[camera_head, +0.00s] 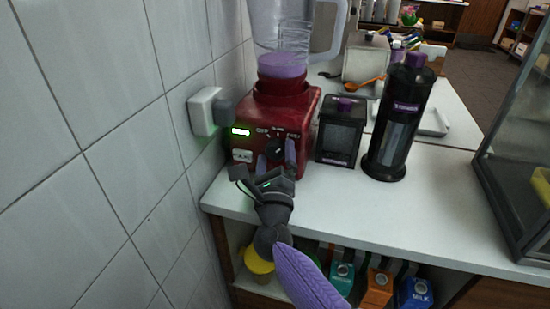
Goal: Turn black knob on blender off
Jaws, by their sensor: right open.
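The red blender (258,110) stands on the white counter against the tiled wall. Its clear jar (283,45) holds purple liquid low down. The knob's lower part is partly hidden by the gripper. My left gripper is not in view.
A black box with a purple knob (341,130) and a tall black dispenser (397,120) stand right of the blender. A wall socket with a plug (207,111) is at the left. Cartons (378,287) sit on the shelf below. The counter's front right is clear up to a glass case (515,150).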

